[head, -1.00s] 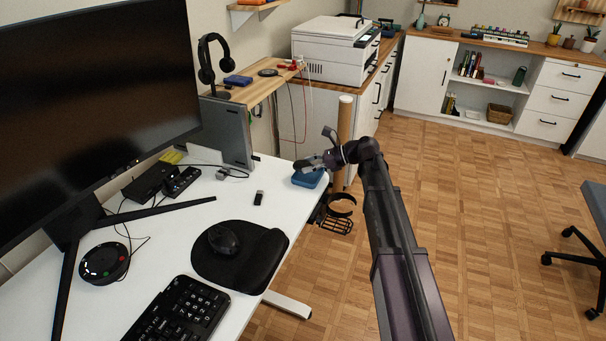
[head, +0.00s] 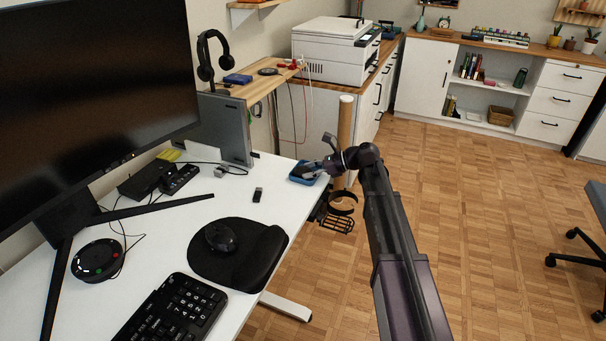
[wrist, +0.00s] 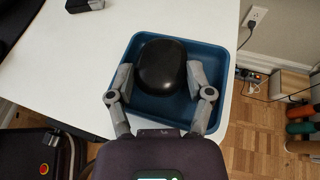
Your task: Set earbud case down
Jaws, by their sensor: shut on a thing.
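The earbud case (wrist: 161,66) is a small, dark, rounded case, seen from above in the wrist view. My gripper (wrist: 160,80) is shut on it, one grey finger on each side. The case is over the inside of a blue square tray (wrist: 194,126), within its rim; I cannot tell whether it touches the tray floor. In the head view the blue tray (head: 295,181) sits at the far right corner of the white desk, with my gripper (head: 309,172) low over it. The case is hard to make out there.
The white desk (head: 225,192) holds a small black item (head: 257,194), a mouse (head: 222,237) on a black pad, a keyboard (head: 172,312) and a monitor. The tray is close to the desk edge.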

